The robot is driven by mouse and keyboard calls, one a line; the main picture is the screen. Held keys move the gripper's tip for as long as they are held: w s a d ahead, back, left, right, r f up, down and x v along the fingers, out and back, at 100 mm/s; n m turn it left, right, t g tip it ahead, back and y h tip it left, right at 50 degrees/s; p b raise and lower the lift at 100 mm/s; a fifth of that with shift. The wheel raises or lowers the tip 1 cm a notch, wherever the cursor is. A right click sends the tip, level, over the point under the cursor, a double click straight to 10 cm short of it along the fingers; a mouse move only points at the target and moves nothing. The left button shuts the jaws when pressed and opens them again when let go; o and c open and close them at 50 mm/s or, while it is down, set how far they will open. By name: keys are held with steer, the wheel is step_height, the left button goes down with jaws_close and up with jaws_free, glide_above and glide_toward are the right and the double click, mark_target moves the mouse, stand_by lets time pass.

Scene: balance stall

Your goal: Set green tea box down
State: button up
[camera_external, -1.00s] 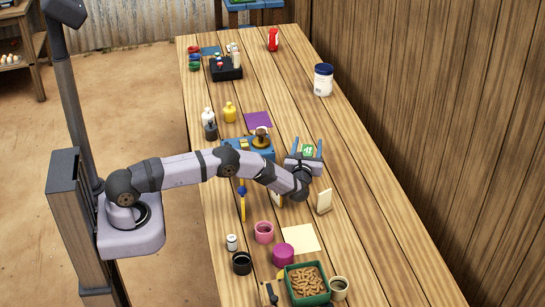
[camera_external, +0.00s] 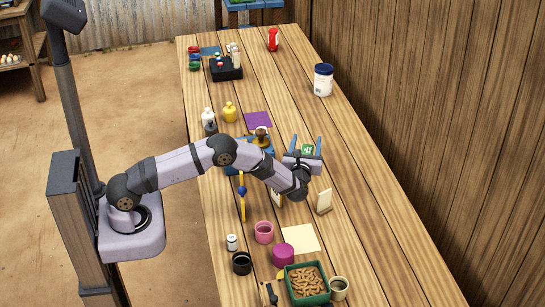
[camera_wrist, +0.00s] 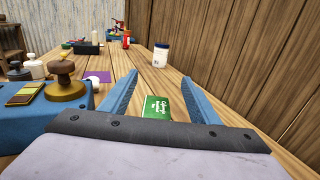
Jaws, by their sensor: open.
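The green tea box (camera_wrist: 157,107) stands on the wooden table, showing between the two blue fingers in the wrist view. It also shows in the outside view (camera_external: 307,149), just past my gripper. My gripper (camera_external: 305,143) is open, with its fingers apart on either side of the box. In the wrist view, a gap shows between the box and each finger of my gripper (camera_wrist: 160,98). The box's lower part is hidden behind the gripper body.
A blue balance base (camera_external: 233,143) with a brass pan (camera_external: 262,137) stands left of my gripper. A small cream stand (camera_external: 324,201) is close below it. A white jar with a blue lid (camera_external: 323,80) stands farther back. The table (camera_external: 375,200) is clear to the right.

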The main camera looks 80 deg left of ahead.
steer(key=shift+r, duration=1.25)
steer(key=shift+s+r, duration=0.15)
steer(key=shift+r, duration=0.05)
steer(key=s+d+r+n+g+h+p, duration=0.25)
steer(key=s+d+n+h, duration=0.35)
steer(key=s, duration=0.4)
steer(key=s+d+r+n+g+h+p, duration=0.1)
steer(key=s+d+n+g+h+p, duration=0.2)
steer(key=s+d+n, duration=0.6)
steer(key=s+d+f+n+h, duration=0.3)
steer(key=s+d, duration=0.3)
steer(key=s, duration=0.3)
steer(key=s+d+f+n+g+h+b, duration=0.1)
steer(key=s+d+f+n+h, duration=0.2)
steer(key=s+d, duration=0.3)
steer(key=s+n+h, duration=0.1)
steer(key=s, duration=0.3)
steer(key=shift+h+b, duration=0.3)
